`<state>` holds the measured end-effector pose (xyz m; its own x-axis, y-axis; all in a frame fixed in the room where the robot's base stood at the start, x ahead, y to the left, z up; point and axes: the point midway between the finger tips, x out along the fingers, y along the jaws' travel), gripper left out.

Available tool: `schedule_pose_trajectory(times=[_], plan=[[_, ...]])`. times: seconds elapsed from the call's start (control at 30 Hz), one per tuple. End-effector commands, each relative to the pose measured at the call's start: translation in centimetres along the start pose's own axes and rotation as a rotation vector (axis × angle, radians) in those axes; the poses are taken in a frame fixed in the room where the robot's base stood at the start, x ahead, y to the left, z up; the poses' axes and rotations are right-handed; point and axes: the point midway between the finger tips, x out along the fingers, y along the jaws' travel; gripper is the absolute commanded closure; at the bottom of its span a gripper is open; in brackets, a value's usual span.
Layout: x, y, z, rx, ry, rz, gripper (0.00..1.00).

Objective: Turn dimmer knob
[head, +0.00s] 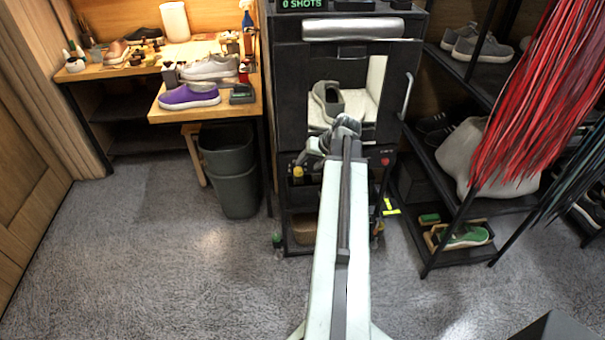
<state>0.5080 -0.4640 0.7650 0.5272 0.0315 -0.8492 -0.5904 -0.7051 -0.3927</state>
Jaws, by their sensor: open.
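A black cabinet (285,90) with a lit white photo box inside stands ahead of me. A small red round control (385,161) sits on its lower front, right of my arm. A yellow knob-like thing (298,172) shows to the left of my arm. I cannot tell whether either of these is the dimmer knob; my arm covers the middle of the lower front. My gripper (342,126) is open at the end of my outstretched arm, in front of the lit box's lower edge. It appears empty, with its fingertips hard to make out. I cannot tell whether it touches anything.
A grey shoe (327,100) stands in the lit box. A bench (158,112) with a purple shoe (190,96) and a bin (233,175) are on the left. Racks with shoes and hanging red laces (535,95) crowd the right. The left carpet is clear.

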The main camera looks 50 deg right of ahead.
Motion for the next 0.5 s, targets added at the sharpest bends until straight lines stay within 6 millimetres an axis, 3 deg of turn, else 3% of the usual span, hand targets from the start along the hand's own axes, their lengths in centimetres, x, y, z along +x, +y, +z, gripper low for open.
schedule_pose_trajectory(times=[0.3, 0.5], plan=[[6.1, 0.4, 0.2, -0.001, -0.001, 0.001, 0.48], [7.5, 0.1, 0.1, -0.001, -0.001, 0.001, 0.48]])
